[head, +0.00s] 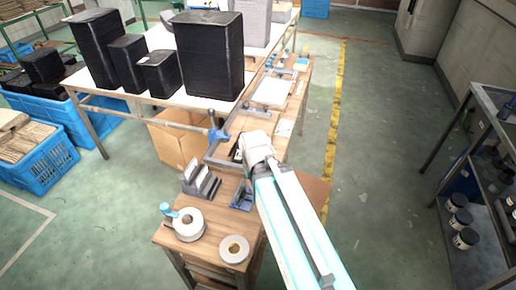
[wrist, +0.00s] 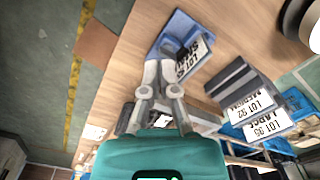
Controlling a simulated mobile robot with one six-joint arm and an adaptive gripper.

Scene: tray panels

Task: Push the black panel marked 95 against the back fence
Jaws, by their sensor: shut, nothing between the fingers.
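A blue tray (wrist: 165,42) sits on the wooden bench and also shows in the head view (head: 238,203). A panel with a white label (wrist: 190,62) is in it; its number is partly hidden and I cannot read it surely. A grey slotted rack (head: 207,187) stands beside the tray, with labelled panels (wrist: 252,105) at it in the wrist view. One label seems to read 92, the other 95 or 96. My gripper (wrist: 160,78) is shut and empty, its fingertips close to the tray; contact is unclear. The arm hides the fingertips in the head view.
Two tape rolls (head: 188,224) (head: 234,249) lie near the bench's front edge. A clamp post (head: 215,135) stands behind the rack. Black boxes (head: 210,55) stand on the table at the back left. A shelf with jars (head: 463,218) is at right; the aisle between is clear.

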